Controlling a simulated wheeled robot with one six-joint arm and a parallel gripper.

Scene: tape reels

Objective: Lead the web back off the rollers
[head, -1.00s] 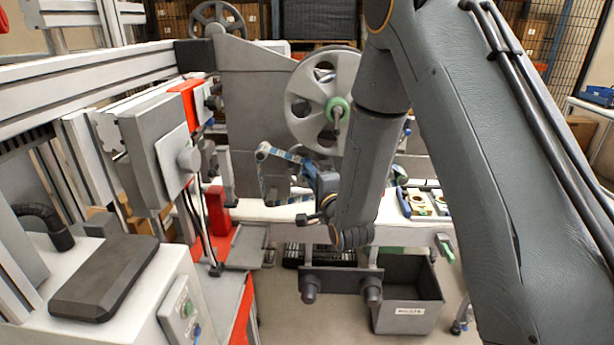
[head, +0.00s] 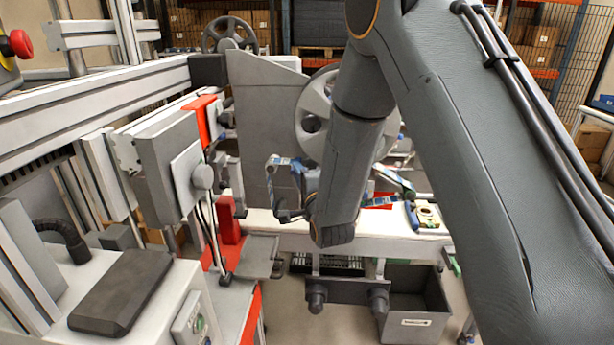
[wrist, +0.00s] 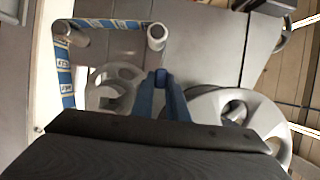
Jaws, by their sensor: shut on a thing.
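The web is a blue-and-white printed strip (wrist: 66,75). In the wrist view it runs up the left side to a roller (wrist: 62,29), then along the top to a second pale roller (wrist: 157,32). It also shows in the head view (head: 284,161), left of my forearm. My gripper (wrist: 161,78) has two blue fingers, closed together just below the second roller. It is shut on the web, though the held piece is mostly hidden between the fingertips. In the head view my arm hides most of the gripper. A pale spoked reel (head: 312,112) stands behind my arm and shows in the wrist view (wrist: 262,112).
A grey upright panel (head: 262,120) stands behind the rollers. A grey bin (head: 415,312) sits under the white bench (head: 350,238). Grey machine boxes (head: 170,165) and a red block (head: 228,220) stand close on the left. Small tools (head: 412,215) lie on the bench at right.

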